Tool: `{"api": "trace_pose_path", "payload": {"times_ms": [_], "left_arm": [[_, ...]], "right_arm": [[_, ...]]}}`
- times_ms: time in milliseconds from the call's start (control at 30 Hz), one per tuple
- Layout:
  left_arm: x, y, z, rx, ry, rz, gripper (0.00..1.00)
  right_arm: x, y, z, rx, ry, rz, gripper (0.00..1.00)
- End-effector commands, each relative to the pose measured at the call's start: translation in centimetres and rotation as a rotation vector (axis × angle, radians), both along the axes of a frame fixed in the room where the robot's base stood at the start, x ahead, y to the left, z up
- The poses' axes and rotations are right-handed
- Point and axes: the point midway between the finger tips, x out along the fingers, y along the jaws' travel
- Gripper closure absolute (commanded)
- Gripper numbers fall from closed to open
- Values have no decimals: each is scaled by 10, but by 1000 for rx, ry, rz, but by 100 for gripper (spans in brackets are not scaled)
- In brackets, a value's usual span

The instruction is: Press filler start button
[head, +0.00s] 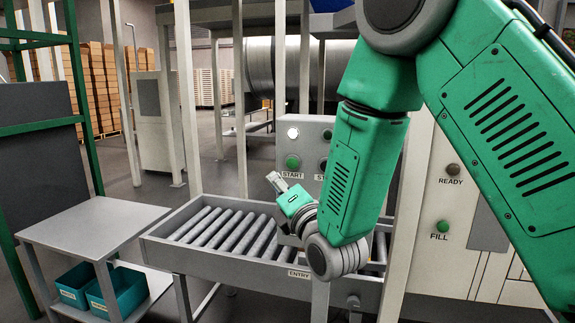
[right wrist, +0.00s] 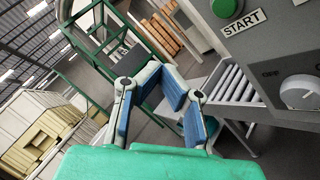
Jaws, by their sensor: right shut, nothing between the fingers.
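A green round button (head: 293,162) with a START label is on a grey control box (head: 308,132), below a lit white lamp. The same button shows at the top of the right wrist view (right wrist: 226,6). A second green button (head: 441,226), labelled FILL, is on the pale panel at the right. My right gripper (head: 273,180) is shut and empty. In the head view it appears just below and left of the START button; in the right wrist view the fingers are apart from it. My left gripper is not in view.
A roller conveyor (head: 160,233) marked ENTRY runs below the gripper. A dark READY indicator (head: 453,170) is above FILL. A grey knob (right wrist: 300,92) is below START. A grey table (head: 93,222) with teal bins (head: 118,288) under it stands left.

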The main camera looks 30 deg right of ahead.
Motion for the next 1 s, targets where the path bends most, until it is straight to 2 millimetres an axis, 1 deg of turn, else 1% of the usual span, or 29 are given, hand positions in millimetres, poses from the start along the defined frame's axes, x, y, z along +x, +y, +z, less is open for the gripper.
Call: {"api": "trace_pose_path", "payload": {"times_ms": [167,500,600,800,1000], "left_arm": [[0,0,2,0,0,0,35],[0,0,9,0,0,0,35],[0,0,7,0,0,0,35],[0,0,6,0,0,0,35],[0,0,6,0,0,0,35]], "right_arm": [[9,-11,1,3,-2,-2,100],[39,-46,1,1,0,-2,100],[47,-53,0,-3,-1,-1,100],[55,-63,1,-2,-1,0,100],[56,-66,0,0,0,0,100]]}}
